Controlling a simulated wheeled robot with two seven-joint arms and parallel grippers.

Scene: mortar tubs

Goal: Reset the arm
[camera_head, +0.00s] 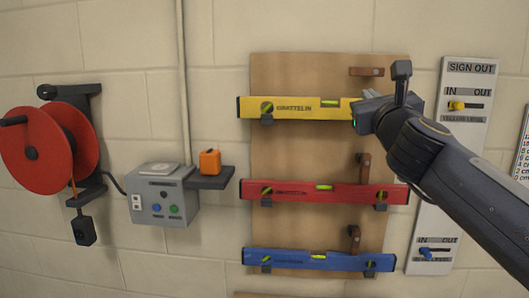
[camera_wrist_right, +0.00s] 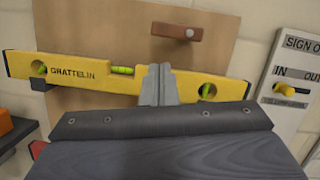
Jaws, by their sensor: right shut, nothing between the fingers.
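My right arm comes in from the right in the head view. Its gripper (camera_head: 368,112) is in front of the right part of the yellow level (camera_head: 295,107), hiding that end. In the right wrist view the gripper (camera_wrist_right: 158,84) shows as two grey fingers pressed together in front of the yellow level (camera_wrist_right: 75,70), with nothing between them. I cannot tell whether the fingers touch the level. The level lies along the wooden board (camera_head: 320,75), tilted slightly in the wrist view. My left gripper is not in view.
A red level (camera_head: 300,194) and a blue level (camera_head: 290,261) hang below. A leather strap (camera_wrist_right: 175,31) is above the yellow level. A sign-out panel (camera_head: 465,150) stands right. A red reel (camera_head: 40,150), a grey control box (camera_head: 160,198) and an orange block (camera_head: 210,161) are left.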

